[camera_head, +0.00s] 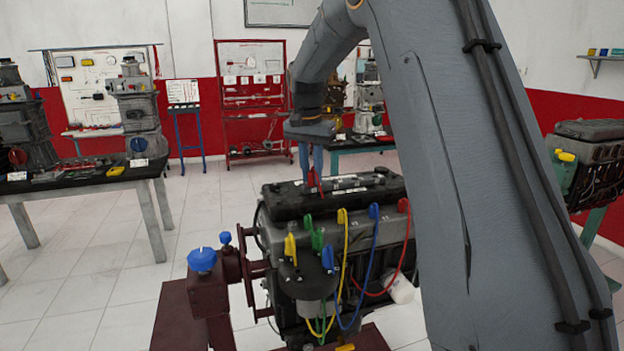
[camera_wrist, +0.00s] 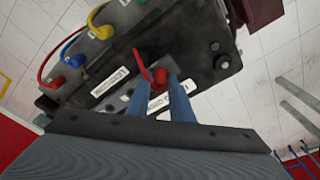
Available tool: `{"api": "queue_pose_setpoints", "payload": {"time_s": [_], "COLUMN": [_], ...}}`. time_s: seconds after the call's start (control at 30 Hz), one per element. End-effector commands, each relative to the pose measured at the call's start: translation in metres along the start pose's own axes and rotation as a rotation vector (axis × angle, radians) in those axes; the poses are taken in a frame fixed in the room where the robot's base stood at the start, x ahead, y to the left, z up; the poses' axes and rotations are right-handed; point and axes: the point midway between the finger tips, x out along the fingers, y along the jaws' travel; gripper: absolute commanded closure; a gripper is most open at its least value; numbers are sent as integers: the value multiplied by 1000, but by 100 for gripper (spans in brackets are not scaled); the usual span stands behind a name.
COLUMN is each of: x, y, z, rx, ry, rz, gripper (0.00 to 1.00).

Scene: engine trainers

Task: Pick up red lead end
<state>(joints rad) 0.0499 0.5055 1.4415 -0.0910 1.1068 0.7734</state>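A red lead end (camera_head: 313,182) stands at the top of the dark battery-like block on the engine in the head view. In the wrist view the same red lead end (camera_wrist: 159,78) is a short red piece with a thin red prong slanting up to the left. My gripper (camera_head: 311,172) points down over the block, its blue fingers on either side of the red piece. In the wrist view my gripper (camera_wrist: 160,88) has a gap between its fingers, with the red piece in it. I cannot tell whether the fingers press on it.
Several coloured clips line the engine's front, among them yellow (camera_head: 343,216), blue (camera_head: 374,211) and red (camera_head: 403,205), with hanging wires. A blue knob (camera_head: 202,259) stands on the dark red stand. A table (camera_head: 80,184) with engine parts is at left; the floor between is clear.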

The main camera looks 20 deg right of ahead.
Motion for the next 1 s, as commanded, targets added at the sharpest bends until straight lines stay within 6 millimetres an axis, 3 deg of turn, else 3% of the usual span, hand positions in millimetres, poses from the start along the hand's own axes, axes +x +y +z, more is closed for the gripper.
{"api": "queue_pose_setpoints", "payload": {"time_s": [0.03, 0.1, 0.53, 1.0], "x": [0, 0, -7, -85], "y": [0, 0, -1, -1], "z": [0, 0, -2, -11], "rx": [0, 0, 0, 0], "ry": [0, 0, 2, 2], "rz": [0, 0, -2, -3], "gripper": [89, 100, 100, 100]}}
